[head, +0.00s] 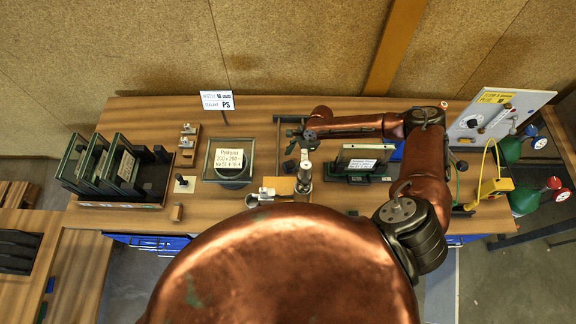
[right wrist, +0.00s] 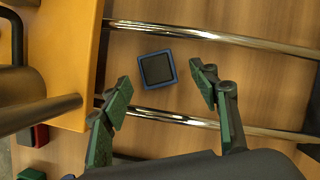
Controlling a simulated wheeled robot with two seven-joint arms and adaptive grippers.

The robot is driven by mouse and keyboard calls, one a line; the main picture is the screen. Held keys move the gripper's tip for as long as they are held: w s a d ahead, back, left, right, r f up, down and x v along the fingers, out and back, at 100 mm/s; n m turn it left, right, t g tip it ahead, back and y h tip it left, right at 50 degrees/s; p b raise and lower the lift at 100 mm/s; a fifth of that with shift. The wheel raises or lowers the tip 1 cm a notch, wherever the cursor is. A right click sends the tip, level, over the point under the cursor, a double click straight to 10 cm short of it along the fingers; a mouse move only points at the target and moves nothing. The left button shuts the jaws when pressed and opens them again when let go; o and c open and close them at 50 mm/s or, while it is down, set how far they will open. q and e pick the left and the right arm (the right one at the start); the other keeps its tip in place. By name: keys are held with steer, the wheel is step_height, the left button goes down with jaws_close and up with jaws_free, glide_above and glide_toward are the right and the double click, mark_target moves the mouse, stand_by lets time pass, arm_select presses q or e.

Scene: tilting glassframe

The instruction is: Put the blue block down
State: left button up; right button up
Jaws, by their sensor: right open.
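The blue block (right wrist: 157,69) shows in the right wrist view as a small square with a blue rim and a dark top. It appears to lie on the wooden surface (right wrist: 190,90) between two shiny metal rods. My right gripper (right wrist: 160,76) is open, with its green-padded fingers on either side of the block in the picture and apart from it. In the head view my right gripper (head: 298,138) is over the middle of the bench, and I cannot make out the block there. My left gripper is not in view.
Glass panes in a dark rack (head: 115,168) stand at the left of the bench. A framed pane with a label (head: 229,160) lies left of my gripper, and another labelled pane (head: 362,160) stands right of it. An orange-yellow board (right wrist: 52,60) borders the wrist view's left.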

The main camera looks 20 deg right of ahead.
mark_target(290, 164)
steer(key=shift+x, duration=1.5)
steer(key=shift+a, duration=0.1)
steer(key=shift+r, duration=0.1)
steer(key=c, duration=1.4)
steer(key=shift+o, duration=0.2)
